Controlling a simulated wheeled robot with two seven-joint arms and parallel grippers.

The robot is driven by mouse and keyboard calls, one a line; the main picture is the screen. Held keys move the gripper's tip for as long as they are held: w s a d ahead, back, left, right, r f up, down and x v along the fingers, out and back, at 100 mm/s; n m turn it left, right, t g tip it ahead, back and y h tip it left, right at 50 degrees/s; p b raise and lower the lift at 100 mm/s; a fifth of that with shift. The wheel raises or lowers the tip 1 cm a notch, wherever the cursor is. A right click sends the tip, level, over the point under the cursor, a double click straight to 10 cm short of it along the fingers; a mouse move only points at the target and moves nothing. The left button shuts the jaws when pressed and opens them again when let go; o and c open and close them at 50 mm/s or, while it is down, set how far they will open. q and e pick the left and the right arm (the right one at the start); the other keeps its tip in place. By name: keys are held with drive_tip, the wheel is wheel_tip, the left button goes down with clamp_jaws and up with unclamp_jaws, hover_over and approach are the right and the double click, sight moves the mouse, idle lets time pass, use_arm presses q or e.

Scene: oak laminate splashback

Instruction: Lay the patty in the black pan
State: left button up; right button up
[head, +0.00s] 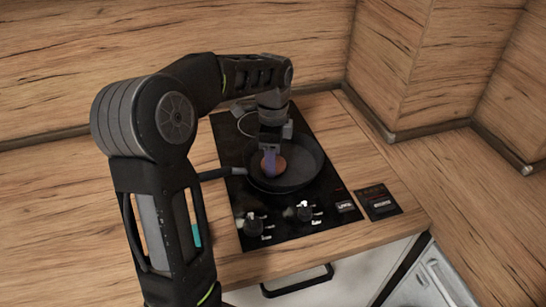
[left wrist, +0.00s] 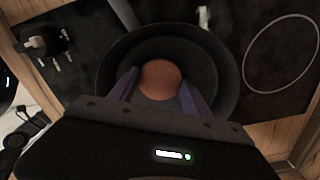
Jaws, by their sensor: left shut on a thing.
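The black pan (head: 305,173) sits on the dark cooktop with its handle pointing left in the head view. It also shows in the left wrist view (left wrist: 115,58). The round brown patty (head: 279,165) is over the inside of the pan; it shows between the fingers in the left wrist view (left wrist: 160,79). My left gripper (head: 269,164) points down into the pan and is shut on the patty. Its purple fingers (left wrist: 160,88) lie on either side of the patty. Whether the patty touches the pan floor I cannot tell. My right gripper is not in view.
The black cooktop (head: 330,205) has two knobs (head: 305,211) at its front. A dark panel (head: 378,201) lies right of it. Wooden counter (head: 370,150) is clear on the right. Wooden walls (head: 300,40) close off the back.

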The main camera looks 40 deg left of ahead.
use_arm(q)
drive_tip(key=shift+f, duration=0.15)
drive_tip(key=o, duration=1.4)
wheel_tip(320, 180, up, 12)
drive_tip(key=p, duration=0.3)
drive_tip(key=shift+r, duration=0.2)
